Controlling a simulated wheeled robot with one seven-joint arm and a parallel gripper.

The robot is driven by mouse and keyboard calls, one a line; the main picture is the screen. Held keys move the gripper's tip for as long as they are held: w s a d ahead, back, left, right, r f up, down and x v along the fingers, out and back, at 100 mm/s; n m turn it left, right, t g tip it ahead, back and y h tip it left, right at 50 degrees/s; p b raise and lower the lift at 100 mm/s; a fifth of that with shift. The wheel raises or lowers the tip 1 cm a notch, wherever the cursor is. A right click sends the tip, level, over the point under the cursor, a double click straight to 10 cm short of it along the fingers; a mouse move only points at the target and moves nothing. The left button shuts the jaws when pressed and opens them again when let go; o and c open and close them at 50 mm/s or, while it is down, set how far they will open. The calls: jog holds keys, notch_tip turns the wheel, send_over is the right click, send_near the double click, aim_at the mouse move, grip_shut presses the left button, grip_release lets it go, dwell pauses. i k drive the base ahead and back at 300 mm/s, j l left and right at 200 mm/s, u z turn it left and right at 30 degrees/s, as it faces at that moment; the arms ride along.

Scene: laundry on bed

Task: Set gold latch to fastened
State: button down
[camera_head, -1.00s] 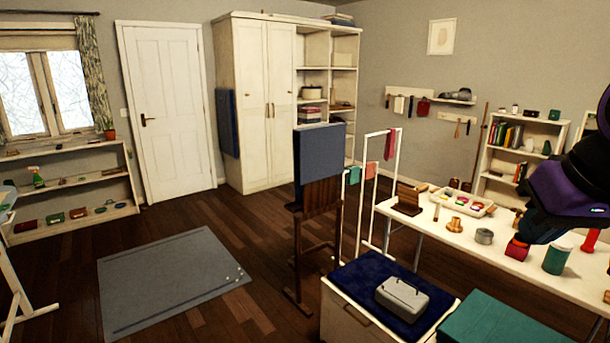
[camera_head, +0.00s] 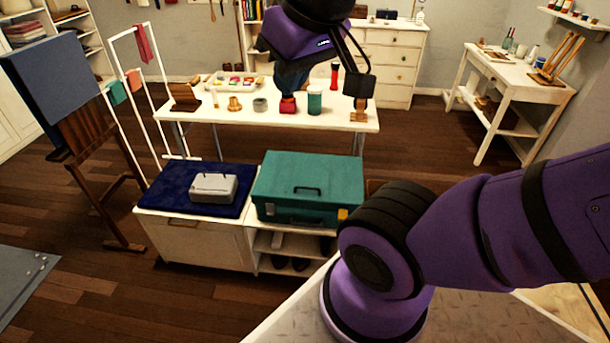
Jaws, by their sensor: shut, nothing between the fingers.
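The teal case (camera_head: 310,180) is closed on the low white cabinet, with a dark handle on its lid. A small gold latch (camera_head: 342,214) shows at the right end of its front face. It is too small to tell whether it is fastened. My gripper (camera_head: 358,90) appears as a dark block at the end of my arm at the top, beyond the case in the picture and well apart from the latch. It is shut and empty; its fingertips are hard to make out.
A grey box (camera_head: 214,187) sits on a navy cushion (camera_head: 160,195) left of the case. Behind stands a white table (camera_head: 200,115) with a green cylinder (camera_head: 314,101), a red object (camera_head: 287,104) and other small items. A chair-like wooden stand (camera_head: 100,165) is at left.

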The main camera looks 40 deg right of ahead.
aim_at(342, 214)
jog(key=z, duration=1.3)
